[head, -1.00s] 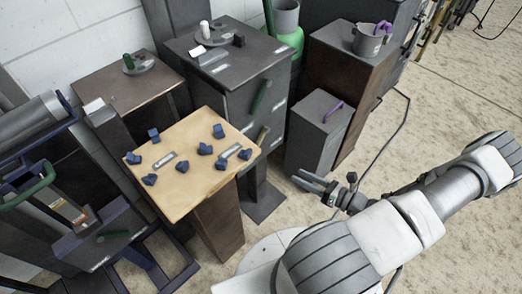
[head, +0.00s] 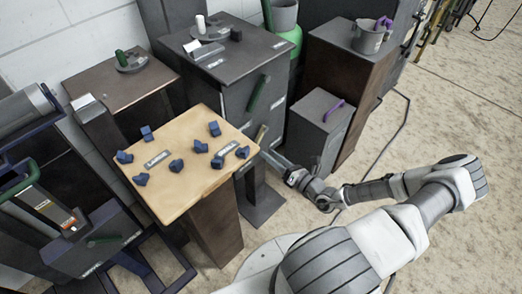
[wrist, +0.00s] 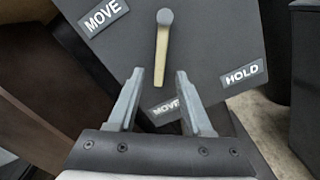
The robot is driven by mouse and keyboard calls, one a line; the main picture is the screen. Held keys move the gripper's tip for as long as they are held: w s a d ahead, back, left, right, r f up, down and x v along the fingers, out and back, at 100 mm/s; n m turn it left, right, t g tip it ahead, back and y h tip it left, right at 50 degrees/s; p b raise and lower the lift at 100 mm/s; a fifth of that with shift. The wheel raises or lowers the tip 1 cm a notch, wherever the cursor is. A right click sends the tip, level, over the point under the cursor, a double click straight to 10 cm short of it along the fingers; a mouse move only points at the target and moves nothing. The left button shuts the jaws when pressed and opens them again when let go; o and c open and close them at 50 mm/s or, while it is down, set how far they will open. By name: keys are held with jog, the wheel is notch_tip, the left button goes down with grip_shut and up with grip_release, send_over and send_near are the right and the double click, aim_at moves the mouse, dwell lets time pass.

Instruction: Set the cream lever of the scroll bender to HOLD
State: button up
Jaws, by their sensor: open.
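The cream lever (wrist: 161,58) is on a dark panel (wrist: 215,40) in the wrist view. Its round grey pivot is at the top and its free end points down, toward the lower MOVE label (wrist: 167,105). The HOLD label (wrist: 240,75) is to the right; another MOVE label (wrist: 103,15) is at upper left. My gripper (wrist: 160,72) is open, its fingertips either side of the lever's free end in the picture; contact cannot be told. In the head view my gripper (head: 270,154) is close to the cream lever (head: 261,133) on the dark cabinet's lower front.
A green lever (head: 258,94) sits higher on the cabinet. The wooden-topped table (head: 190,195) with several blue blocks stands close on the left. A grey box (head: 318,125) with a purple handle stands to the right. Open floor (head: 440,120) lies farther right.

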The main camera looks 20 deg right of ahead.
aim_at(258, 140)
jog(key=x, duration=0.5)
jog(key=shift+b, duration=0.4)
grip_shut()
dwell(1.0)
